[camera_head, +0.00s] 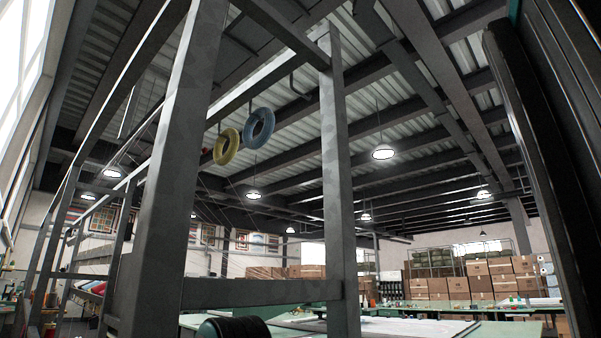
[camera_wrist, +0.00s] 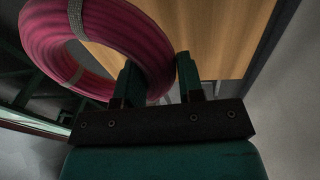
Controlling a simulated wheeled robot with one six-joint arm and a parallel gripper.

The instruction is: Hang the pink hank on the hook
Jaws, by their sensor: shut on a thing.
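The pink hank (camera_wrist: 95,45) is a thick ring with a pale grey band, at the upper left of the wrist view. My gripper (camera_wrist: 160,78) is shut on its right side, which passes between the two dark green fingers. Neither the hank nor my gripper can be made out in the head view. There, a bare bent dark hook (camera_head: 293,85) hangs below an overhead beam. To its left and apart from it, a blue hank (camera_head: 259,126) and a yellow hank (camera_head: 227,146) hang from the overhead frame.
Thick grey posts (camera_head: 338,180) and a low crossbar (camera_head: 262,292) of the gantry stand close in front. Green tables (camera_head: 490,328) and stacked cardboard boxes (camera_head: 480,280) are farther back. In the wrist view, a wooden panel (camera_wrist: 215,35) lies beyond the fingers.

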